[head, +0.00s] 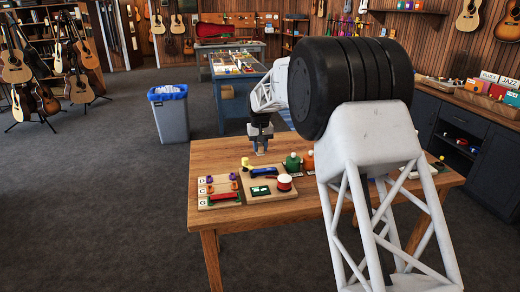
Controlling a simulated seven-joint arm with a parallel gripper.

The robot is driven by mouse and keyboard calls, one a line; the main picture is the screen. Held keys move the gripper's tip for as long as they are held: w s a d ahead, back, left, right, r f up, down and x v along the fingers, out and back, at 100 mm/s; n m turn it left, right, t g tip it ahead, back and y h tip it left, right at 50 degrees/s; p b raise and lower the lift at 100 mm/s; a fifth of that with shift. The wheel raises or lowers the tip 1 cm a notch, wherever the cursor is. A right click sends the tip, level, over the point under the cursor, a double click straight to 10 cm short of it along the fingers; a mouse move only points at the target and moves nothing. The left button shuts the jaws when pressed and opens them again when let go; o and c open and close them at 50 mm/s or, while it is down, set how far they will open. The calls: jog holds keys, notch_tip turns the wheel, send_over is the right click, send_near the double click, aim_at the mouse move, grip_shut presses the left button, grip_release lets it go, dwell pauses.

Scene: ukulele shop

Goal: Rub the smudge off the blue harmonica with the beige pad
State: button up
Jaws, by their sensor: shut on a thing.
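The blue harmonica (265,171) lies on a wooden board (257,200) on the wooden table. My gripper (261,149) points down above and just behind it, apart from it as far as I can tell. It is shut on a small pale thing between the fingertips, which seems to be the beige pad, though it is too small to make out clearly. The smudge on the harmonica is too small to see from here.
A yellow item (246,163), a green harmonica (261,190) and a round red-and-white tin (284,183) are close by. The table's front is clear.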

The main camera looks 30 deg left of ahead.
dwell(0.4)
jog(key=shift+w+d+f, duration=0.1)
jog(key=shift+w+d, duration=0.6)
jog(key=shift+d, duration=0.05)
